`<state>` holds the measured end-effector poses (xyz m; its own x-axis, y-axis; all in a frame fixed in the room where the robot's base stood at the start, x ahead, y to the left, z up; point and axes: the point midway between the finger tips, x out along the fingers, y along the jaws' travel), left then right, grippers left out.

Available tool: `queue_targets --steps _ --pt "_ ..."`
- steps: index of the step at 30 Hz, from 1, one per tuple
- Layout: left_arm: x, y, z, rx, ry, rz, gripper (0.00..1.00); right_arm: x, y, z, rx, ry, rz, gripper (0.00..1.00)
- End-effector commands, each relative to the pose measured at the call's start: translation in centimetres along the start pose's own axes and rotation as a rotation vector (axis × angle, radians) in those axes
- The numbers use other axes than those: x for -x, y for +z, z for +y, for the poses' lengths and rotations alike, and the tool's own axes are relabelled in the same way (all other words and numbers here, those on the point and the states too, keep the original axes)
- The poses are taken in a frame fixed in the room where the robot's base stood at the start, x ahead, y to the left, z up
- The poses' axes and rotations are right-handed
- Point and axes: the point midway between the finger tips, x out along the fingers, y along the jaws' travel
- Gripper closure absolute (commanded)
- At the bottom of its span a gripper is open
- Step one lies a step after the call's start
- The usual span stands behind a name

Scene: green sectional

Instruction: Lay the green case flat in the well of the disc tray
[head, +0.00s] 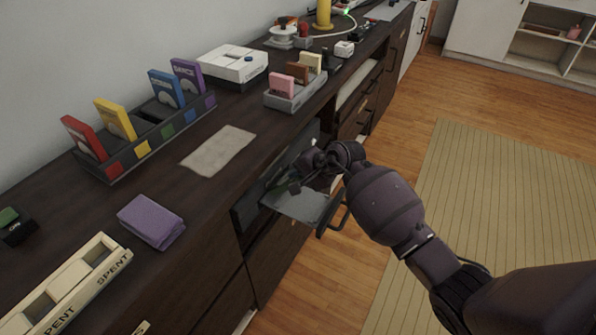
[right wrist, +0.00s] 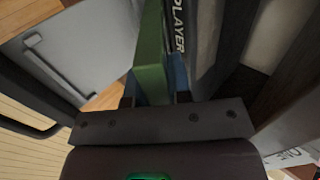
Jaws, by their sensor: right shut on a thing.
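The green case (right wrist: 151,55) is held on edge between the fingers of my right gripper (right wrist: 155,92). In the head view my right gripper (head: 306,168) is shut on it above the pulled-out disc tray (head: 306,207); only a sliver of the case shows, the arm and gripper hiding much of the rest. The tray is a grey slab sticking out of the cabinet front, with a dark handle (head: 338,220) at its outer end. I cannot tell whether the case touches the tray. My left gripper is not in view.
A dark face lettered PLAYER (right wrist: 179,25) stands close beside the case. On the counter are a rack of coloured cases (head: 140,150), a beige sheet (head: 218,149), a folded purple cloth (head: 150,222) and a box marked SPENT (head: 110,272). The floor at right is clear.

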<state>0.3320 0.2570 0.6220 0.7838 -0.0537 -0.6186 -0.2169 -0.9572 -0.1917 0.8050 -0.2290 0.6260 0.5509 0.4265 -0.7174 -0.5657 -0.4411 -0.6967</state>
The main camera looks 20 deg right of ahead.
Motion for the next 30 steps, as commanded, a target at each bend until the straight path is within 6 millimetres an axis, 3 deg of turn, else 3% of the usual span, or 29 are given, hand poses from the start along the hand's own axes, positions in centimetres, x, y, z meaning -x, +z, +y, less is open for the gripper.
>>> queue_targets --steps 13,28,29,30 --pt "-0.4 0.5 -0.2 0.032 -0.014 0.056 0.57 -2.0 0.1 2.7 -0.003 -0.039 -0.002 1.0" --pt "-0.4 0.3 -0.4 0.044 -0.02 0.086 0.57 -1.6 0.0 2.5 0.0 -0.102 0.0 1.0" --pt "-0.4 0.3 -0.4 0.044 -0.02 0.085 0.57 -1.6 0.0 2.5 0.0 -0.102 0.0 0.8" --pt "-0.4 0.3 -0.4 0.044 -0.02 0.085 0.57 -1.6 0.0 2.5 0.0 -0.101 0.0 0.73"
